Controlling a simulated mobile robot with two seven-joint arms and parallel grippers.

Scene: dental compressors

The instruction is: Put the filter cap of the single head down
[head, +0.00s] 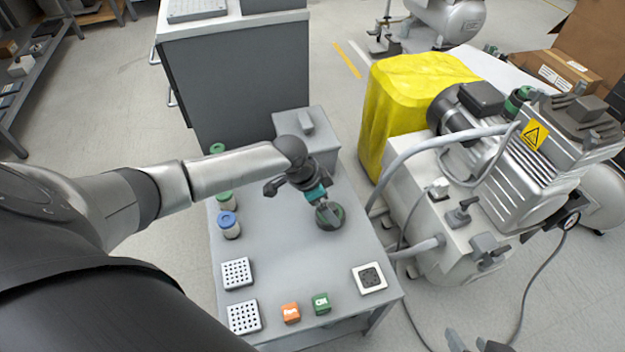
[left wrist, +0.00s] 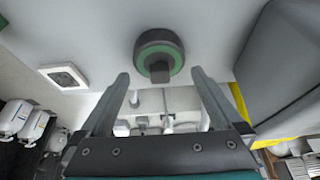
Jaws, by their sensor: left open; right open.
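A dark round filter cap with a green ring (head: 330,216) lies on the grey table (head: 270,245). In the left wrist view the cap (left wrist: 158,42) shows its dark knob toward my fingers. My left gripper (head: 321,197) is open just behind the cap in the head view. In the left wrist view its two fingers (left wrist: 161,85) are spread and empty, with the cap beyond their tips. My right gripper (head: 476,345) is open and empty at the bottom edge of the head view, only partly shown.
A compressor (head: 435,215) with a finned head stands right of the table. Green and blue-lidded jars (head: 229,226), perforated plates (head: 237,273), an orange block (head: 290,313), a green block (head: 321,304) and a square tile (head: 369,278) stand on the table. A grey box (head: 300,125) is behind.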

